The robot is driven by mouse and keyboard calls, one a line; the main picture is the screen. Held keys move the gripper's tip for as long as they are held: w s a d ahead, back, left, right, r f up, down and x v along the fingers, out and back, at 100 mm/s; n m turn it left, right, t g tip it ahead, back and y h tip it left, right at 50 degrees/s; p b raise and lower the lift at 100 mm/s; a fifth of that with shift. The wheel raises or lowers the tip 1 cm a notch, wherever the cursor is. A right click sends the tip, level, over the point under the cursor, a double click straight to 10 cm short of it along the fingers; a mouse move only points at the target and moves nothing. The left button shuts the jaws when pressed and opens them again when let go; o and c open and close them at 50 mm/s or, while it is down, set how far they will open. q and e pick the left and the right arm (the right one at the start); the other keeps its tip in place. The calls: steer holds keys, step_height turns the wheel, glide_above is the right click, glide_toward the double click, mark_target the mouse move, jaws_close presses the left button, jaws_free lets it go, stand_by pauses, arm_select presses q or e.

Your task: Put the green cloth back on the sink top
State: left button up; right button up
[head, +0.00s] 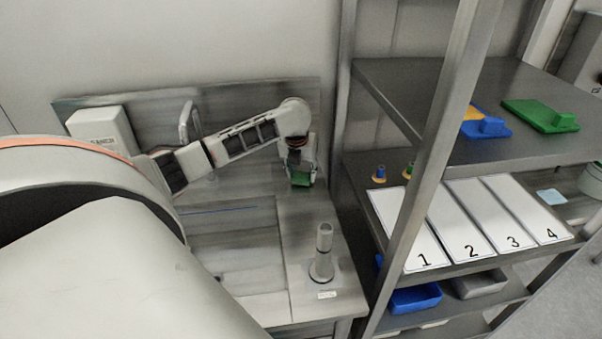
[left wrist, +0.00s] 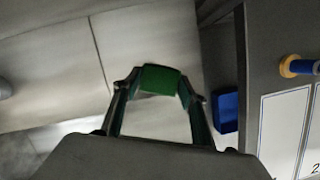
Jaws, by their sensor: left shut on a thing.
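The green cloth (head: 301,179) is a small folded green piece, held between the fingertips of my left gripper (head: 300,168). In the left wrist view the cloth (left wrist: 161,78) spans the gap between the two fingers of my left gripper (left wrist: 158,88). In the head view, the gripper and cloth appear over the back right part of the metal sink top (head: 296,232). I cannot tell how high the cloth is above the surface. My right gripper is not in view.
A grey tap-like post (head: 323,250) stands at the sink top's front right. The sink basin (head: 232,245) lies left of it. A metal shelf rack (head: 440,150) stands close on the right, with numbered white cards (head: 470,220) and blue bins (head: 414,298).

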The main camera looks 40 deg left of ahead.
arm_select(q)
steer(key=o, duration=1.1)
steer(key=shift+f, duration=0.15)
steer(key=shift+c, duration=0.2)
steer(key=v, duration=1.2)
steer(key=shift+r, duration=0.2)
